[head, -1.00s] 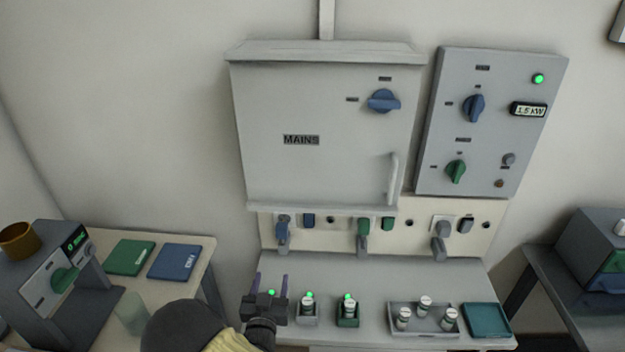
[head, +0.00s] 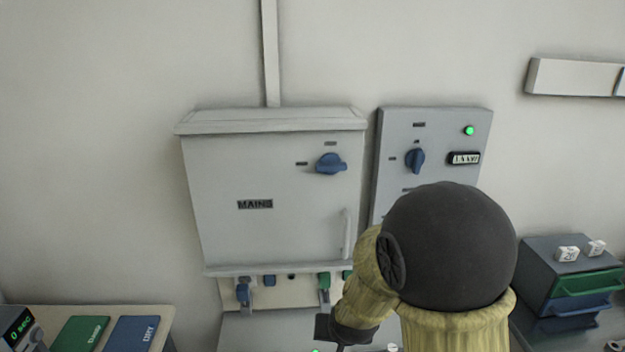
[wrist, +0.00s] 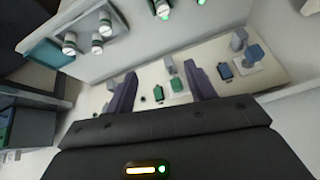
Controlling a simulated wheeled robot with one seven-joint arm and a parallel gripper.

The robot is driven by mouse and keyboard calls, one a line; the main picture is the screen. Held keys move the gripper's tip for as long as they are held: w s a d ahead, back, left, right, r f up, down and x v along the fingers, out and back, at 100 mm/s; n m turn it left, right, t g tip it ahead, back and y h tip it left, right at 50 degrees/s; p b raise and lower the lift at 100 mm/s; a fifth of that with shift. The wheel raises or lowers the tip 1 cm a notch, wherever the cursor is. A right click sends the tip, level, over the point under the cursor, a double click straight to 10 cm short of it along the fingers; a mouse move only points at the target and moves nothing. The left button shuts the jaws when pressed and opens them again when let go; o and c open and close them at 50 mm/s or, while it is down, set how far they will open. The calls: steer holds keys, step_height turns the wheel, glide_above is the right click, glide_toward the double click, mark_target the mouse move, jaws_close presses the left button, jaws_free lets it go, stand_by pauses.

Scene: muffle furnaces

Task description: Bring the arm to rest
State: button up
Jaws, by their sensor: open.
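My gripper shows in the wrist view (wrist: 160,95), with its two dark purple fingers apart and nothing between them. Beyond the fingers is the cream socket strip with green and blue plugs and switches. In the head view my arm rises from the bottom right, with a large dark joint and yellowish links. It covers the lower part of the right control panel (head: 390,125) and part of the bench. The gripper's fingers are not clear in the head view.
The grey MAINS cabinet (head: 220,170) hangs on the wall. A grey tray (wrist: 118,22) with small jars and a teal pad (wrist: 45,55) show in the wrist view. Green (head: 80,333) and blue (head: 133,333) pads lie at left. A drawer unit (head: 550,270) stands at right.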

steer(key=s+d+r+g, duration=0.1)
steer(key=s+d+r, duration=0.2)
steer(key=s+d, duration=0.2)
steer(key=s+d+r+g+p, duration=0.1)
steer(key=s+d+r+g, duration=0.1)
steer(key=s+d, duration=0.2)
steer(key=s, duration=0.3)
steer(key=shift+d+r+n+h, duration=0.4)
steer(key=shift+c, duration=0.4)
